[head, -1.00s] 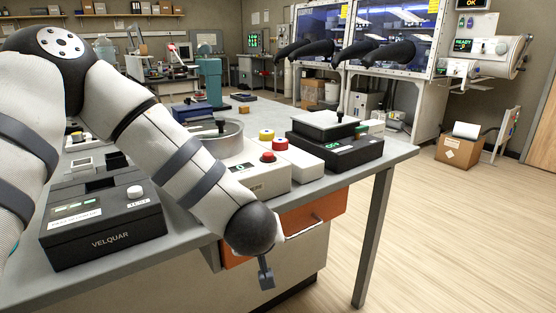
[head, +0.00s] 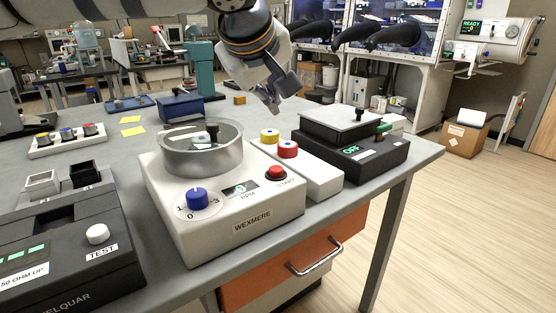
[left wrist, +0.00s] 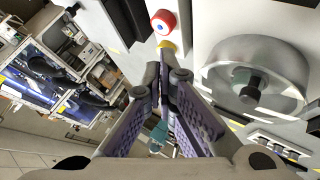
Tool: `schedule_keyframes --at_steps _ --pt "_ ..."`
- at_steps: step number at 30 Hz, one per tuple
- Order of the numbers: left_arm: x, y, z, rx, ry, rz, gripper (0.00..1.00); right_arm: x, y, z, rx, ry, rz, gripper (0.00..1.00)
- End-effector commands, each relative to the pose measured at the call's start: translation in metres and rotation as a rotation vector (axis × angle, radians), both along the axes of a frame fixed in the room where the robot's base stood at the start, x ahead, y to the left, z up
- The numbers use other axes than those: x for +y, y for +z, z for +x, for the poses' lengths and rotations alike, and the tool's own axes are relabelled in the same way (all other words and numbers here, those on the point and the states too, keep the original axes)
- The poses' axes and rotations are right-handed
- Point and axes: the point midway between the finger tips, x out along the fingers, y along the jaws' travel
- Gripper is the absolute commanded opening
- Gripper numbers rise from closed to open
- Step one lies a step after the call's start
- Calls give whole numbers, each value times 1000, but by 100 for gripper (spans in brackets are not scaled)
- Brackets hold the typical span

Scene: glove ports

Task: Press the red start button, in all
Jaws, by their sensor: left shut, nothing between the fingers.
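The red start button (head: 277,173) sits at the front right of the white WEXMERE machine (head: 215,225), above the word START. Nothing touches it. My left gripper (head: 273,106) is above and behind the button, over the back of the table, with its fingers pointing down. In the left wrist view its fingers (left wrist: 162,78) are shut with nothing between them. I cannot make out the start button in the left wrist view. My right gripper is not in view.
The machine has a round metal bowl (head: 202,156) and a blue dial (head: 197,199). Red (head: 288,149) and yellow (head: 269,136) round pieces stand on a white box beside it. A black device (head: 355,150) is to the right, a black TEST box (head: 70,245) to the left.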

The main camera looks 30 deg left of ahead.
Motion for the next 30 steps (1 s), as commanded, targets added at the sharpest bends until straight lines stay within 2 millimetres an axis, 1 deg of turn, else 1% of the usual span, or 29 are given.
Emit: schedule_keyframes --at_steps 7,10,16,18,22,30 --pt "0 -1 0 1 0 1 0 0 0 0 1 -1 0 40" --pt "0 -7 0 3 0 2 0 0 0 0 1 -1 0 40" --pt "0 -34 0 4 -2 1 0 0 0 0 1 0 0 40" --pt "0 -52 2 15 -1 1 0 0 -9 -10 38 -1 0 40" --pt "0 -72 2 16 -1 1 0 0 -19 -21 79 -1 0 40" --pt "0 -86 0 1 0 2 0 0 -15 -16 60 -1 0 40"
